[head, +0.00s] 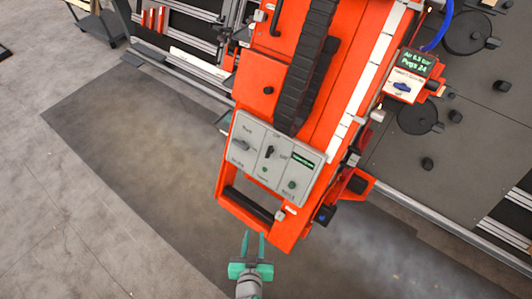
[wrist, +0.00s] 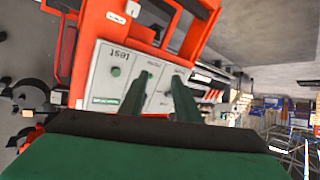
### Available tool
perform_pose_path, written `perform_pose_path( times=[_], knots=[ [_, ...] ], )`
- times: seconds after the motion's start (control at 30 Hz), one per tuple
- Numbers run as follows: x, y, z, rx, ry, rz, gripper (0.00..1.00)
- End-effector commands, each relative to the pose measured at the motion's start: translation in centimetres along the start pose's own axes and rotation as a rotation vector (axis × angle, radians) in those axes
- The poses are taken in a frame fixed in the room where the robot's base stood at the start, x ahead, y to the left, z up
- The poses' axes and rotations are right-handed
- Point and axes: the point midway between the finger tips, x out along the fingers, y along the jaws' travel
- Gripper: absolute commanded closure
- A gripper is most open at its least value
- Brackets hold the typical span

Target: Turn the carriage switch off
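A grey control panel (head: 250,130) sits on the near end of the red carriage (head: 262,212). A black lever switch (head: 268,152) stands in its middle, with a small label that looks like "Off" above it. A second knob (head: 240,146) is to its left. My gripper (head: 252,242) is below the carriage's near end, apart from the panel, its two green fingers spread with nothing between them. In the wrist view the panel (wrist: 104,88) lies beyond the open fingers (wrist: 162,82), which hide part of it; the lever's position is too small to read.
The panel also has a green button (head: 292,184) and a dark green display (head: 303,160). A black handle bar (head: 250,205) crosses the carriage's near end. A small box with a blue knob (head: 402,87) is at the right.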

Motion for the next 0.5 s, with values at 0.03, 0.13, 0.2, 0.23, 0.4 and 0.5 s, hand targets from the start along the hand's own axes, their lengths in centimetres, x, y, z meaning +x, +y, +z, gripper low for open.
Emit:
perform_pose_path(
  times=[0.03,0.13,0.2,0.23,0.4,0.5],
  knots=[
    [1.9,-0.5,-0.8,0.002,-0.003,0.016,0.7],
    [5.0,-1.1,-2.0,0.012,-0.018,0.064,0.7],
    [7.0,-1.3,-3.2,0.023,-0.024,0.105,0.7],
    [7.8,-1.4,-3.8,0.027,-0.025,0.125,0.7],
    [11.8,-1.9,-8.1,0.073,-0.008,0.244,0.7],
    [13.5,-2.2,-11.2,0.111,0.016,0.321,0.7]
  ],
)
